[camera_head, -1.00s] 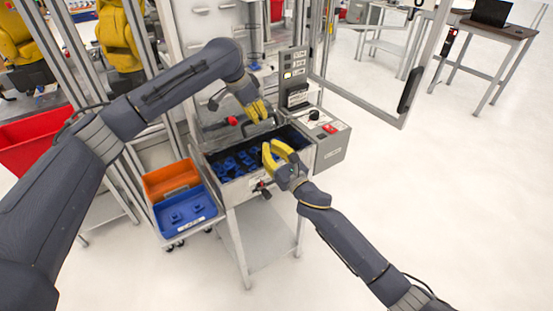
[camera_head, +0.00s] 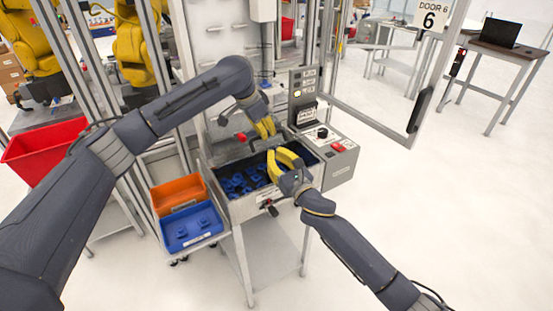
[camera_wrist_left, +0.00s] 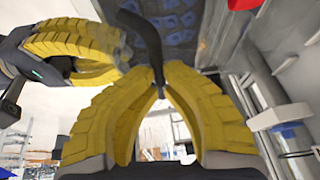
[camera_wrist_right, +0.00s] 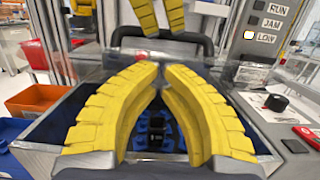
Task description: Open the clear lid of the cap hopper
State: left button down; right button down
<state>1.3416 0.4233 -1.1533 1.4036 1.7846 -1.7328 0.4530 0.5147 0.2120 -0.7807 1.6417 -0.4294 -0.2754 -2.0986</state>
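The cap hopper (camera_head: 240,208) is a grey metal bin on a stand, with blue caps (camera_head: 236,182) inside. Its clear lid (camera_wrist_right: 92,66) is hard to make out; in the right wrist view it shows as a see-through panel beyond the bin's opening. The black lid handle (camera_wrist_right: 120,36) runs across the far side. My left gripper (camera_wrist_left: 160,80) is at this handle, its fingers closed around the bar (camera_wrist_left: 150,38). My right gripper (camera_wrist_right: 160,72) is over the near part of the bin, its fingertips together, with nothing clear between them. Whether its tips touch the lid is unclear.
A control box (camera_head: 340,165) with a red button is fixed at the hopper's right. An orange bin (camera_head: 180,193) and a blue bin (camera_head: 192,228) stand at its left. A red bin (camera_head: 40,150) is farther left. An open door frame (camera_head: 375,115) stands behind right. The right floor is clear.

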pick_arm(q)
jog(key=shift+a+f, duration=0.35)
jog(key=shift+f, duration=0.3)
pick_arm(e)
jog(key=shift+w+r, duration=0.15)
jog(key=shift+r, duration=0.2)
pick_arm(q)
jog(key=c, duration=1.7)
grip_release()
jog(key=shift+a, duration=0.1)
jog(key=shift+o, duration=1.2)
jog(key=shift+r, duration=0.15)
jog(key=shift+d+r, duration=0.1)
jog(key=shift+d, duration=0.2)
pick_arm(e)
jog(key=shift+a+f, duration=0.15)
